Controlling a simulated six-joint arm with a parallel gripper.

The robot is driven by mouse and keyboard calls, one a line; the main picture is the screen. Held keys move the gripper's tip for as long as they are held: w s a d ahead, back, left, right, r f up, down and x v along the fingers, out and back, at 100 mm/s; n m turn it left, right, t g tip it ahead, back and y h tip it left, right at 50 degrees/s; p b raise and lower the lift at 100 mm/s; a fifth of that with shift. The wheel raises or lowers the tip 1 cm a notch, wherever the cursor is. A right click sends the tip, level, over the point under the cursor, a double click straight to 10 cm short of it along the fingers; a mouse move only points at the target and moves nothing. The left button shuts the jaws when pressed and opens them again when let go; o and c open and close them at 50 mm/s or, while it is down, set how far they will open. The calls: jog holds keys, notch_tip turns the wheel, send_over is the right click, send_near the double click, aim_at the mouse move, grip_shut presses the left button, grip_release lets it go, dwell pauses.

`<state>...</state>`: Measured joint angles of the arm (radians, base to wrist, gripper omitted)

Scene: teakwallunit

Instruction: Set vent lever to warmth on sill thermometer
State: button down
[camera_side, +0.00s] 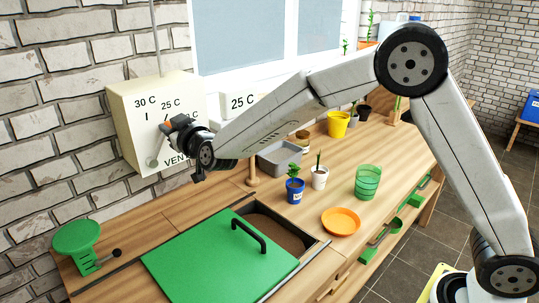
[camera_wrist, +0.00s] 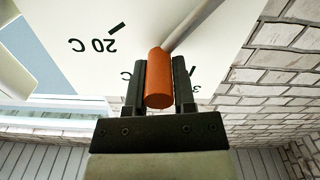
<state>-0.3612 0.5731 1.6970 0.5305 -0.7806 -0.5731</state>
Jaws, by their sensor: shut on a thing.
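The vent box (camera_side: 136,106) is a cream box on the brick wall at the left, with "30 C", "25 C" and "VENT" printed on its face. In the wrist view its face (camera_wrist: 120,68) shows "20 C" upside down beside a black tick. The vent lever has a grey rod (camera_wrist: 190,27) and an orange knob (camera_wrist: 159,78). My gripper (camera_wrist: 159,88) is shut on the orange knob, one dark finger on each side. In the side view my gripper (camera_side: 177,127) covers part of the dial. The sill thermometer (camera_side: 241,102) is a white display by the window reading "25 C".
Below is a wooden bench with a green sliding lid (camera_side: 215,262) with a black handle, and a green scale (camera_side: 77,238). A grey tray (camera_side: 281,158), a blue pot (camera_side: 295,190), a white pot (camera_side: 319,178), green cups (camera_side: 367,182) and an orange saucer (camera_side: 341,222) stand to the right.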

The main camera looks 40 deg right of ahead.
jog(key=c, duration=0.5)
grip_release()
jog(key=shift+a+f, duration=0.25)
jog(key=shift+f, duration=0.3)
jog(key=shift+c, duration=0.2)
jog(key=shift+o, duration=0.5)
jog(key=shift+d+r, duration=0.1)
jog(key=shift+r, duration=0.1)
jog(key=shift+s, duration=0.15)
jog(key=s, duration=0.7)
jog(key=shift+s, duration=0.25)
